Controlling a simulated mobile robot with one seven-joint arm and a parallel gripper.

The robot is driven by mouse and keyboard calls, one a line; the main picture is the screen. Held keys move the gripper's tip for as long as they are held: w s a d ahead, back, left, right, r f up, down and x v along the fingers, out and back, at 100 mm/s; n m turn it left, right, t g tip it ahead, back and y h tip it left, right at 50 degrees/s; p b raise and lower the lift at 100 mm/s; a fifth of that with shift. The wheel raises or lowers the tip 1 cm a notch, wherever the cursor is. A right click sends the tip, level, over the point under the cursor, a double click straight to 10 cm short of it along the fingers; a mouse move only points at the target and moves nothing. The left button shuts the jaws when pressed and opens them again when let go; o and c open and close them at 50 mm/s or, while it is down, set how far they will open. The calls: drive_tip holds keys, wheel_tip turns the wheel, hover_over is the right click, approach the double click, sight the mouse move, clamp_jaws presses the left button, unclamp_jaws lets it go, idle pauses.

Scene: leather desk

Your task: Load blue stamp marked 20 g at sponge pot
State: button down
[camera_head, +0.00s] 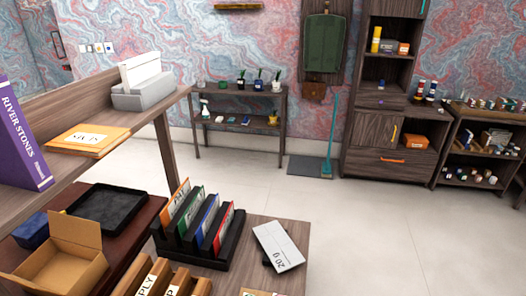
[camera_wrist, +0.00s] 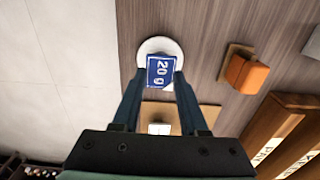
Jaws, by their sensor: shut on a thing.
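The blue stamp (camera_wrist: 161,71) with white "20 g" print sits between the fingertips of my gripper (camera_wrist: 158,77) in the wrist view. My gripper is shut on it. Directly behind the stamp in that view is a round white dish (camera_wrist: 158,43), which looks like the sponge pot. I cannot tell whether stamp and dish touch. Neither my gripper, the stamp nor the dish shows in the head view.
An orange block (camera_wrist: 247,74) on a tan base lies right of the dish. Wooden holders (camera_wrist: 285,122) stand farther right. A tan piece (camera_wrist: 209,115) with a white label lies beneath the fingers. The head view shows a white "20 g" panel (camera_head: 277,244) and a colourful file rack (camera_head: 226,249).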

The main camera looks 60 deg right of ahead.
drive_tip(key=shift+f, duration=0.6)
idle(1.9)
drive_tip(key=shift+r, duration=0.1)
wheel_tip(320, 180, up, 7)
drive_tip(key=p, duration=0.7)
idle(1.0)
